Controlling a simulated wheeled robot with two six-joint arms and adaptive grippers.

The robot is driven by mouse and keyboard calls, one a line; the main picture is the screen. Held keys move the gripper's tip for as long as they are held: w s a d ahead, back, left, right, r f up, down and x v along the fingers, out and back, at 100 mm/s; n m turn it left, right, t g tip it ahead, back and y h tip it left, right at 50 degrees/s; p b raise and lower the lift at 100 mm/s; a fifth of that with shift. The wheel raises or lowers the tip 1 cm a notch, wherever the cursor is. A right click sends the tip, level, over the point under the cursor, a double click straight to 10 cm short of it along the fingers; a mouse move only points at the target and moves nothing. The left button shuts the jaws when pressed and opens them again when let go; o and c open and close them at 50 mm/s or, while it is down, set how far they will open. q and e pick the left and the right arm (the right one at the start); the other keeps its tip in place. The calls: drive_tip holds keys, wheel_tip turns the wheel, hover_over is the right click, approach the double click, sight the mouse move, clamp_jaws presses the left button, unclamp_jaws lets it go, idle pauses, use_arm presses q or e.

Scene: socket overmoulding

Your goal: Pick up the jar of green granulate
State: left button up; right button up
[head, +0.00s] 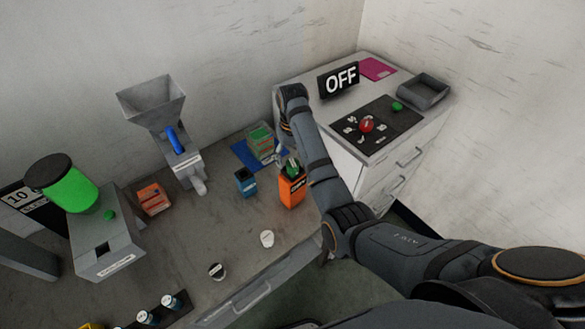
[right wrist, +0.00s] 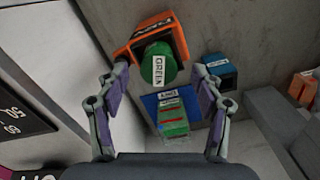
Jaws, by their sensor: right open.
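The jar of green granulate (right wrist: 158,64) has a green round top and a white label reading GREEN in the right wrist view. It sits at an orange holder box (right wrist: 170,38), and its lower part is hidden. In the head view the right gripper (head: 284,152) hangs beside the jar, partly hidden. My left gripper is not in view.
A labelled green container (head: 261,140) stands on a blue mat (head: 241,151) behind. A small blue box (head: 245,182) is left of the orange one. A drawer cabinet (head: 352,171) with an OFF sign (head: 339,80) stands right.

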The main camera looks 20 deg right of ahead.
wheel_tip(320, 180, down, 2)
drive_tip(key=shift+d+f, duration=0.1)
drive_tip(key=shift+w+f, duration=0.15)
drive_tip(key=shift+f, duration=0.2)
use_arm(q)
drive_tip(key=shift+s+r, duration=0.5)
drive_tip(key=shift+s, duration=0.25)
use_arm(e)
drive_tip(key=shift+r, duration=0.1)
drive_tip(key=c, duration=1.3)
